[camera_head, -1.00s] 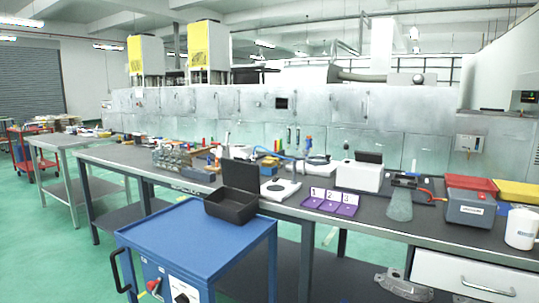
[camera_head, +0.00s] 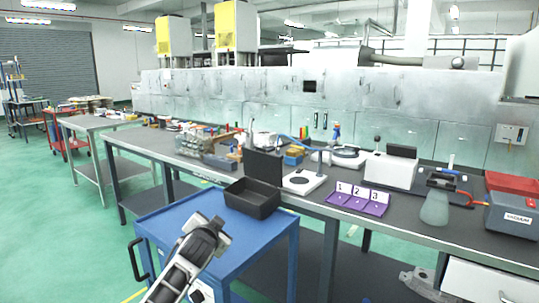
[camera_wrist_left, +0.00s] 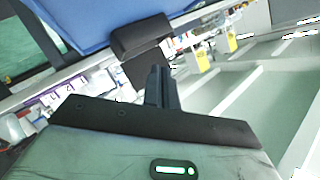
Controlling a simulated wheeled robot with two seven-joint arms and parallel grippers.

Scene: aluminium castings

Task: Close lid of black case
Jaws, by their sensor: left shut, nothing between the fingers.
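The black case (camera_head: 252,203) sits on the far right part of the blue cart top, with its lid (camera_head: 264,166) standing open, upright along the back edge. The case body looks empty. My left gripper (camera_head: 218,228) is over the blue cart, in front of and to the left of the case, apart from it. In the left wrist view its fingers (camera_wrist_left: 160,88) are together and empty. The black case (camera_wrist_left: 140,37) shows beyond them there, tilted in the picture. My right gripper is not in view.
The blue cart top (camera_head: 180,215) is otherwise clear. Behind it, the long bench holds a white device with a round plate (camera_head: 304,181), purple numbered trays (camera_head: 358,199) and a white box (camera_head: 391,170). A metal casting (camera_head: 425,283) lies low at the right.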

